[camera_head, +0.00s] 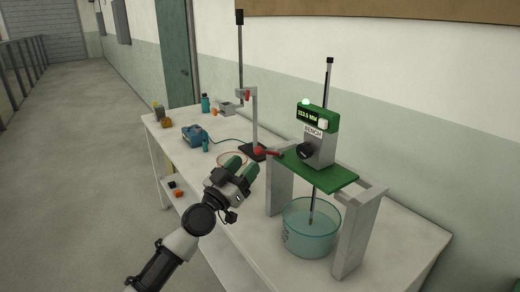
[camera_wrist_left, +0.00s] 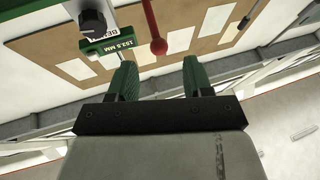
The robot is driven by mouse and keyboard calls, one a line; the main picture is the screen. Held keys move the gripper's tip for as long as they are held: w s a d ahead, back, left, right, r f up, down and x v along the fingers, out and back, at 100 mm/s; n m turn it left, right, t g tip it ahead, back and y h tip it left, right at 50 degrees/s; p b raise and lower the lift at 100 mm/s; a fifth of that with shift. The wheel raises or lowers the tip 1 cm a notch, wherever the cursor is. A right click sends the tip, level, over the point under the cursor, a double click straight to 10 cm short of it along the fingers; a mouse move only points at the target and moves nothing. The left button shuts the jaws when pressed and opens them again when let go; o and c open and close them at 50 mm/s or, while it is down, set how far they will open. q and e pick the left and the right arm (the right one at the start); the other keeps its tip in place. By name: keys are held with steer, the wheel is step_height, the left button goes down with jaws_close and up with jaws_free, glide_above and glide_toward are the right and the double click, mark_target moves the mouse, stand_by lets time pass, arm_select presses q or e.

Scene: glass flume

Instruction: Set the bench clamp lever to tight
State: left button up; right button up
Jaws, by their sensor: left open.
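The red lever (camera_head: 272,153) with a round ball end sticks out to the left from the green plate (camera_head: 318,171) of the bench gauge. In the left wrist view the lever (camera_wrist_left: 157,44) hangs in from the top, with its ball ahead of the space between my fingertips. My left gripper (camera_head: 242,168) is open and empty, just left of and below the ball in the head view. Its two green fingers (camera_wrist_left: 160,66) are apart, and the ball is not between them. My right gripper is in neither view.
The gauge body (camera_head: 318,148) has a black knob (camera_head: 305,151) and a lit display. A teal glass tub (camera_head: 309,240) stands under the plate, between grey supports. A stand (camera_head: 255,125) with a tall rod is behind. A blue box (camera_head: 193,135) and small bottles are further left.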

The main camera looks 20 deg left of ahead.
mark_target(258, 149)
arm_select(q)
steer(key=x, duration=0.6)
steer(key=shift+w+d, duration=0.1)
steer(key=shift+w, duration=0.05)
steer(key=shift+c, duration=0.3)
jaws_close()
